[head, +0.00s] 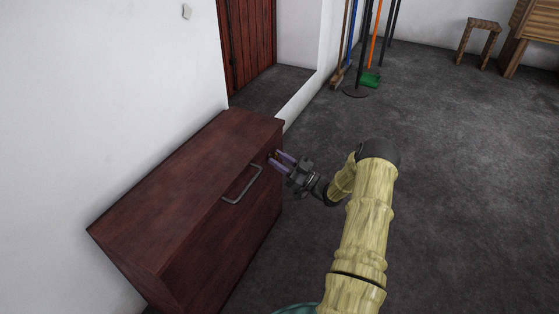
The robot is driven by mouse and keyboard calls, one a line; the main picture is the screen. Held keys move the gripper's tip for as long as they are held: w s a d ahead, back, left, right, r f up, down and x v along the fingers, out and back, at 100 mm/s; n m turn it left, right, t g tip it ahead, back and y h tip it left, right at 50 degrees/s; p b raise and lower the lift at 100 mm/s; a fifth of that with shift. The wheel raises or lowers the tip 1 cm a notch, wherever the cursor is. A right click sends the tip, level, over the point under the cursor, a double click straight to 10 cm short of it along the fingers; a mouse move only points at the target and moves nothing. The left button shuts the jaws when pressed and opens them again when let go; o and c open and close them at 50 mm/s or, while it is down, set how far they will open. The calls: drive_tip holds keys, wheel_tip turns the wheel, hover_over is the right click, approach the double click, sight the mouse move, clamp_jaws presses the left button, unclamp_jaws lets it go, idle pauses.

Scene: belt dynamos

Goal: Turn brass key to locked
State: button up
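A dark red-brown wooden cabinet (170,200) stands against the white wall at the left. A bent grey bar handle (243,186) is on its front near the top edge. My gripper (274,156) is at the upper right end of the cabinet front, beside the handle. Its two pale purple fingers point at the front, with a narrow gap between them. A small brownish spot shows at the fingertips, where the brass key may be. The key itself is too small and too covered to make out, and its turn cannot be read.
A red-brown plank door (250,40) is behind the cabinet. Brooms and a green dustpan (370,78) lean at the back wall. A wooden stool (480,38) stands at the back right. The dark grey floor (470,180) is clear on the right.

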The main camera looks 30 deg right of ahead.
drive_tip(key=p+v, duration=0.5)
drive_tip(key=v, duration=1.2)
drive_tip(key=shift+f+p, duration=0.2)
drive_tip(key=shift+p, duration=0.15)
drive_tip(key=shift+d, duration=0.1)
